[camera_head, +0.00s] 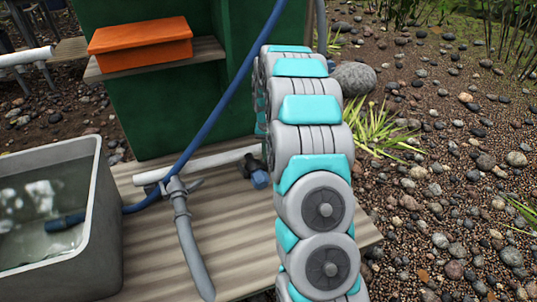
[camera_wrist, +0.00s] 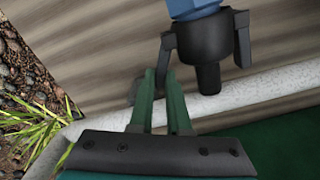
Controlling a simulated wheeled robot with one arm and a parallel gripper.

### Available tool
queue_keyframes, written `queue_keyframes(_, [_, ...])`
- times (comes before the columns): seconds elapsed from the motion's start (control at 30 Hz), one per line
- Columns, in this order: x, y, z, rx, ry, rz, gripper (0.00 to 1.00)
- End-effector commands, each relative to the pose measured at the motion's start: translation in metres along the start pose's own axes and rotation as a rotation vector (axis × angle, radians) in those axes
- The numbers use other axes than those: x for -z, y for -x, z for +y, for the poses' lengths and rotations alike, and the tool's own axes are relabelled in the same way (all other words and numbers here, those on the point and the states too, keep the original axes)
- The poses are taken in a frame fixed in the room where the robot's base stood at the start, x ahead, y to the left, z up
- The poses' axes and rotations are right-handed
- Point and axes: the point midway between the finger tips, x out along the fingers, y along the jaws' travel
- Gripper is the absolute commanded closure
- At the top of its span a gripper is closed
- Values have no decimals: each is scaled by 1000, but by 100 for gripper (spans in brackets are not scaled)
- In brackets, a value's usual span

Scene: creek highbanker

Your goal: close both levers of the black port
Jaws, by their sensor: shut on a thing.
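The black port (camera_wrist: 207,72) shows in the wrist view, with a blue fitting (camera_wrist: 193,8) at its top end. One lever (camera_wrist: 168,48) hangs along its left side and the other lever (camera_wrist: 242,42) along its right side, each with a gap to the body. My gripper (camera_wrist: 160,76) has its two green fingers on either side of the left lever's lower end, shut on it. The right lever is free of the gripper. In the head view the port (camera_head: 250,164) is small and partly behind my arm, and its blue fitting (camera_head: 260,180) shows; my gripper is hidden there.
A white pipe (camera_wrist: 262,88) runs behind the port over wooden planks (camera_head: 150,245). A grey water tub (camera_head: 103,215) stands at left, with a blue hose (camera_head: 222,105) running up from it. A grey valve handle (camera_head: 188,240) is nearby. An orange box (camera_head: 140,43) sits on a shelf.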

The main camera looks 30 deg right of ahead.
Motion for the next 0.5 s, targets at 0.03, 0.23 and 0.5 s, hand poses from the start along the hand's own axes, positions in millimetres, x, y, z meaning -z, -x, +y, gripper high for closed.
queue_keyframes(0.03, [0, 2, -1, -2, 30, -1, 100])
queue_keyframes(0.23, [0, 4, -10, -2, 240, 0, 100])
queue_keyframes(0.5, [-1, 2, -17, -2, 417, 2, 100])
